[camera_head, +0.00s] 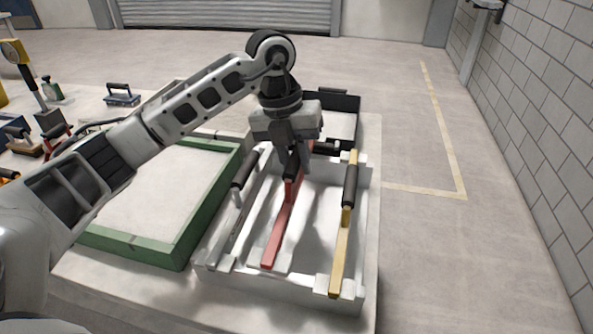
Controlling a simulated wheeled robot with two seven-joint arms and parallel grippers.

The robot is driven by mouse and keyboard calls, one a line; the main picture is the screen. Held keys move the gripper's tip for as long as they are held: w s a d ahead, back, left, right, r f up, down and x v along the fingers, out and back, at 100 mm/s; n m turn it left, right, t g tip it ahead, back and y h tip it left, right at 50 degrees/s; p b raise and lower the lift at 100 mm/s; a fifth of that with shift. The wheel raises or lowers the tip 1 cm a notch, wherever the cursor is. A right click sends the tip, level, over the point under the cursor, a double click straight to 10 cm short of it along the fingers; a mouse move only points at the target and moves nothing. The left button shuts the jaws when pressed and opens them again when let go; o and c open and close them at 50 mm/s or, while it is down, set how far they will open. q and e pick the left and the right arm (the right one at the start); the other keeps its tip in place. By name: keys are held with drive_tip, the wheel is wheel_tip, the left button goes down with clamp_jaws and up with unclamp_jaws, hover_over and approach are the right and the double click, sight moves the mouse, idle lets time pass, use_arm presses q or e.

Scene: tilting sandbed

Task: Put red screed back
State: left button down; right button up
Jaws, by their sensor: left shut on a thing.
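The red screed (278,232) is a long red bar with a dark handle. It lies lengthwise over the middle of a white rack (330,303), between a grey screed (236,215) on the left and a yellow screed (341,250) on the right. My left gripper (292,172) is above the rack, shut on the red screed at its handle. The gripper and wrist hide part of the handle and the bar's far part. I cannot tell whether the bar rests on the rack or hangs just above it. My right gripper is not in view.
A green-framed sandbed (186,235) stands left of the rack. A black-walled bin (347,104) stands behind the rack. Hand tools, including a black-handled float (122,97), lie at the far left. The floor to the right is clear up to a block wall (540,110).

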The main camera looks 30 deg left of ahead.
sight(297, 180)
use_arm(q)
wheel_tip(297, 180, down, 3)
drive_tip(key=shift+f+p, duration=0.1)
drive_tip(key=shift+p, duration=0.3)
drive_tip(key=shift+d, duration=0.1)
drive_tip(key=shift+f+b, duration=0.4)
drive_tip(key=c, duration=1.3)
unclamp_jaws()
drive_tip(key=shift+o, duration=0.2)
drive_tip(key=shift+r+p, duration=0.3)
wheel_tip(297, 180, up, 12)
drive_tip(key=a+b, duration=0.1)
drive_tip(key=a, duration=0.1)
drive_tip(key=shift+s+a, duration=0.2)
drive_tip(key=shift+s, duration=0.05)
